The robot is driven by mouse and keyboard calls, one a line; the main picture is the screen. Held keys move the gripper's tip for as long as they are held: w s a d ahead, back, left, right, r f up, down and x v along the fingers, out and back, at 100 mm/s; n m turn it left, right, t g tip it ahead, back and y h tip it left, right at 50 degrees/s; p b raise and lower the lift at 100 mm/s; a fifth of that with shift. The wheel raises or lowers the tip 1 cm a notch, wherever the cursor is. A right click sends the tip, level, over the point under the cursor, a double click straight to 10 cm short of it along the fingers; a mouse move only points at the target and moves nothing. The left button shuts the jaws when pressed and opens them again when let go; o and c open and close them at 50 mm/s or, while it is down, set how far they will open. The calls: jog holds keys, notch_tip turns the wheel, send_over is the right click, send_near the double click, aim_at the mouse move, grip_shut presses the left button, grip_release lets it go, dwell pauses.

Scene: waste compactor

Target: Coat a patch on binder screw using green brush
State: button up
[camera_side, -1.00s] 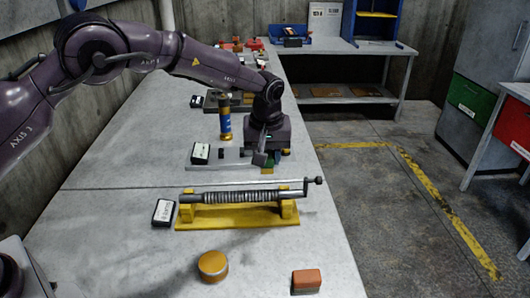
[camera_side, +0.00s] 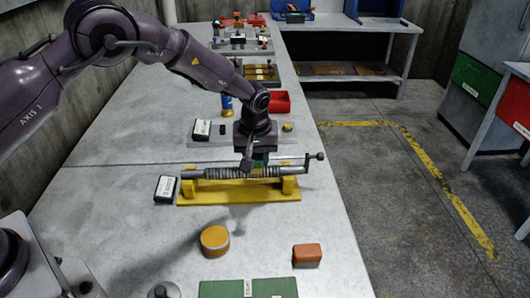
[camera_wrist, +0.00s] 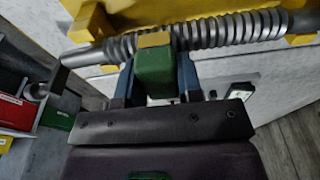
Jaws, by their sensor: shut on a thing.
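The binder screw (camera_side: 225,173) is a grey threaded rod with a crank at its right end, lying across a yellow stand (camera_side: 240,192). It also crosses the top of the wrist view (camera_wrist: 235,30). My gripper (camera_side: 255,158) is over the right half of the screw. In the wrist view my gripper (camera_wrist: 155,85) is shut on the green brush (camera_wrist: 155,72), a green block with a yellowish tip. The tip overlaps the threads in that view. I cannot tell whether it touches them. In the side view the brush is mostly hidden behind my gripper.
A black-and-white box (camera_side: 165,187) lies left of the stand. A round orange tin (camera_side: 215,240), an orange block (camera_side: 307,255) and a green mat (camera_side: 248,288) are in front. Behind stand a low tray with small items (camera_side: 210,140) and a red bin (camera_side: 281,103).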

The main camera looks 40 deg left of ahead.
aim_at(214, 169)
jog(key=shift+s+a, duration=3.6)
jog(key=shift+w+d+f, duration=0.1)
jog(key=shift+w+d, duration=4.5)
jog(key=shift+d, duration=0.1)
notch_tip(214, 169, up, 8)
jog(key=shift+a+r, duration=0.15)
jog(key=shift+r, duration=0.1)
